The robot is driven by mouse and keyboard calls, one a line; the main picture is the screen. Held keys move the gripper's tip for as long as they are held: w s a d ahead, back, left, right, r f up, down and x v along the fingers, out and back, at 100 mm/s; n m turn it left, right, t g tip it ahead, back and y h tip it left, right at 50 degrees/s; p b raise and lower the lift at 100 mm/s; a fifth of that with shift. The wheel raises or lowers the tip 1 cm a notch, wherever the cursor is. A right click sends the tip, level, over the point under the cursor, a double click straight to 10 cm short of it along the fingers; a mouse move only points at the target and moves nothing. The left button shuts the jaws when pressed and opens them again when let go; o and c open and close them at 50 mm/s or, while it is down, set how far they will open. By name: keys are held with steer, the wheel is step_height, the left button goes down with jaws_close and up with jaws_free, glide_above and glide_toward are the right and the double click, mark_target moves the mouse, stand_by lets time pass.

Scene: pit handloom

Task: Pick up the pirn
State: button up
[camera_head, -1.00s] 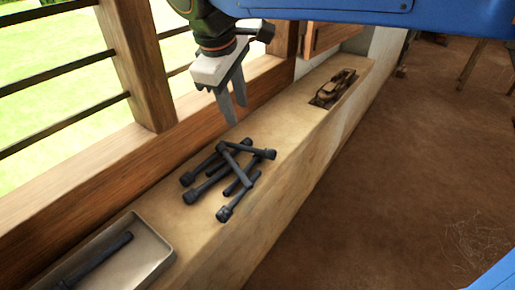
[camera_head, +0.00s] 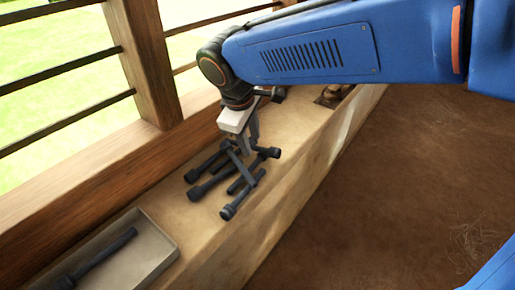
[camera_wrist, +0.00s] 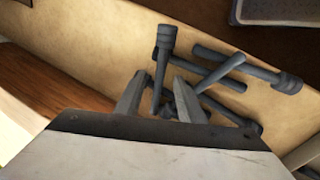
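Several dark grey pirns (camera_head: 213,187) lie crossed in a loose pile on the pale ledge. Each has a thick head and a thinner shaft. My gripper (camera_head: 249,146) points down at the far side of this pile, its fingertips low among or just above the pirns. In the wrist view my gripper (camera_wrist: 158,78) is open, fingers apart. One pirn (camera_wrist: 164,42) has its head beyond the fingertips and its shaft running back between the fingers. Another pirn (camera_wrist: 222,72) slants close to the right finger. I cannot tell whether either finger touches a pirn.
A shallow tray (camera_head: 160,241) with one dark pirn (camera_head: 104,258) in it sits at the near left of the ledge (camera_head: 262,205). A wooden post (camera_head: 146,62) and rail border the ledge on the left. A brown object (camera_head: 331,97) lies farther along, partly behind my arm.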

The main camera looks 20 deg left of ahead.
steer(key=shift+x, duration=1.05)
jaws_close()
steer(key=shift+r, duration=0.1)
